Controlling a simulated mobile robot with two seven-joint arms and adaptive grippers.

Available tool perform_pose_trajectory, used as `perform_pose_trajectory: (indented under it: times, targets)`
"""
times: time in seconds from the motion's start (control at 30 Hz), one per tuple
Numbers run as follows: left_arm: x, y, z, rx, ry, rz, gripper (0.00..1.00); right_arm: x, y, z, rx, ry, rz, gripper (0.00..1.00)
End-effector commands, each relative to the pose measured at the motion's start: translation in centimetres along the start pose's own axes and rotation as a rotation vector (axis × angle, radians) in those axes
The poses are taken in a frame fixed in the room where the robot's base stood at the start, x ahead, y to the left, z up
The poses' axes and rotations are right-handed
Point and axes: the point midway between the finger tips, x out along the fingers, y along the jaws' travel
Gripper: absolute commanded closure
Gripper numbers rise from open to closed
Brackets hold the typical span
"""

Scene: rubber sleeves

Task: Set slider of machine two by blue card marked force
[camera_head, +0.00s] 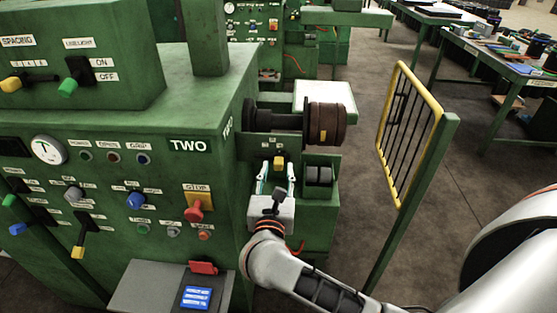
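The green machine labelled TWO (170,190) fills the left of the head view. A small blue card (197,297) with white lines of text lies on a grey shelf (140,285) at its front; the text is too small to read. A slider with a yellow knob (77,252) stands on the lower left front panel; its label is not readable. My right gripper (277,177) is beside the machine's right side, below the brown roller, far from card and slider. Its two fingers look spread, with nothing clearly held. My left gripper is not in view.
A red part (204,268) sits behind the card. A red stop button (195,207) and several coloured knobs cover the front panel. A brown roller (327,124) juts out on the right. A yellow-framed guard (408,135) stands further right, with open floor beyond.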

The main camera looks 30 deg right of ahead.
Motion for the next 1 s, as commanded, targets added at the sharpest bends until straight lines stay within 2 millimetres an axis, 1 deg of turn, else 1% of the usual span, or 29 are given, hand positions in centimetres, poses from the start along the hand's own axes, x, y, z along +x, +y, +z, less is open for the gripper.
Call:
perform_pose_trajectory:
  times: [0.03, 0.1, 0.2, 0.3, 0.43, 0.67, 0.7, 0.8, 0.93, 1.0]
  targets:
    - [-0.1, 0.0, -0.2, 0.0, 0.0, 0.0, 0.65, 0.9, 0.0, 0.2, -0.002, -0.003, 0.0, 0.65]
    - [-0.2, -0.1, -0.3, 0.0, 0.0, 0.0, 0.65, 2.0, 0.0, 0.2, -0.003, -0.003, 0.0, 0.65]
    - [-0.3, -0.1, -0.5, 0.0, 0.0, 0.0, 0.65, 3.2, 0.0, 0.1, -0.004, -0.003, 0.001, 0.65]
    - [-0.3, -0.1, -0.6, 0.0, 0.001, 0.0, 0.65, 4.0, 0.1, 0.1, -0.003, -0.002, 0.001, 0.65]
    - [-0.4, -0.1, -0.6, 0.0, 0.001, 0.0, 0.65, 4.5, 0.0, 0.0, -0.003, -0.001, 0.001, 0.65]
    - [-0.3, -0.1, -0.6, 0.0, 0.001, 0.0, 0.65, 4.5, 0.0, 0.0, -0.003, -0.001, 0.001, 0.65]
    - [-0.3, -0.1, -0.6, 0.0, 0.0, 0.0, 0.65, 4.5, 0.0, 0.0, -0.003, -0.001, 0.001, 0.76]
    - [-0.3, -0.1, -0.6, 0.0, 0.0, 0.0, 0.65, 4.5, 0.0, 0.0, -0.003, -0.001, 0.001, 1.0]
    - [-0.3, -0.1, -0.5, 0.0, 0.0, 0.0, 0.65, 4.5, 0.1, 0.0, -0.002, -0.001, 0.001, 1.0]
    - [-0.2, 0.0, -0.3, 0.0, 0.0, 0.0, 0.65, 4.5, 0.5, -0.1, -0.001, -0.001, 0.001, 1.0]
